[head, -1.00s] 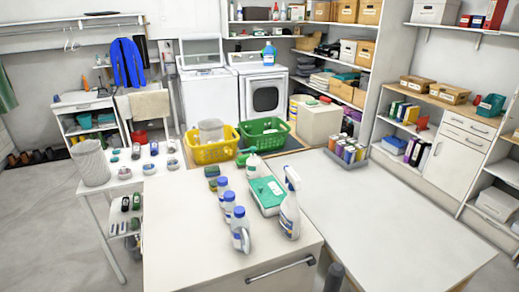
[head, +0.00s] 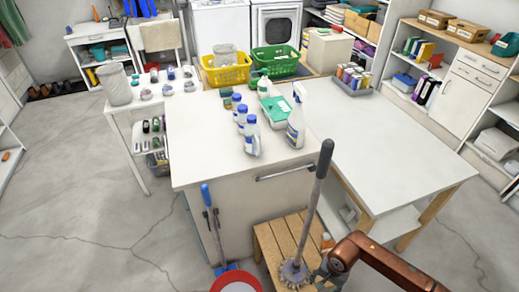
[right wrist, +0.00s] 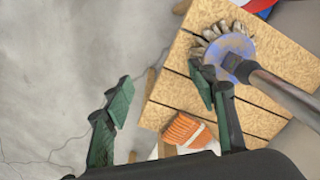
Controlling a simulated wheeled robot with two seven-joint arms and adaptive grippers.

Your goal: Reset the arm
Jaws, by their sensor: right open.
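My right arm comes in at the lower right of the head view, with its copper-brown links. Its gripper (head: 328,276) is low, beside a wooden slatted stool (head: 268,240). In the right wrist view the gripper (right wrist: 160,92) has its two dark green fingers spread wide, with nothing between them. The right finger overlaps the edge of the stool (right wrist: 265,118). A long-handled brush (head: 312,205) stands tilted with its bristled head on the stool. In the wrist view the brush head (right wrist: 228,48) is just beyond the right finger, outside the jaws. My left gripper is not in view.
A white counter (head: 205,150) holds several blue-capped bottles, a spray bottle (head: 296,122) and a green-lidded box. An orange-and-white item (right wrist: 184,132) lies near the right finger's base. A blue-handled tool (head: 211,222) leans on the counter front.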

